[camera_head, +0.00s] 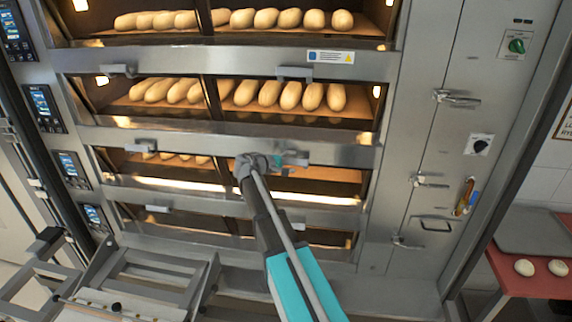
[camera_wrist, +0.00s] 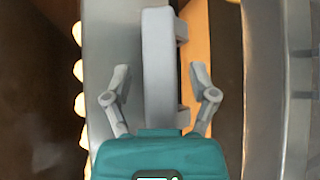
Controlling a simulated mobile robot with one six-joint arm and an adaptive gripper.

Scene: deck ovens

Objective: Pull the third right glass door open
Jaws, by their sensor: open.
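The third right glass door (camera_head: 325,174) is on the third deck from the top and looks closed. Its grey bar handle (camera_head: 298,158) is near the door's upper edge. In the wrist view the handle (camera_wrist: 157,60) runs up the picture between my fingers. My gripper (camera_head: 281,161) is at the handle, seen from behind and partly hidden by my wrist. In the wrist view my gripper (camera_wrist: 160,78) is open, one finger on each side of the handle, with visible gaps on both sides.
Bread loaves (camera_head: 290,95) lie in the second deck above. The lower right handle (camera_head: 297,225) is beneath. A metal rack (camera_head: 150,275) stands at the lower left. A red table (camera_head: 530,280) with dough pieces is at the right. Cabinet latches (camera_head: 457,98) line the right panel.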

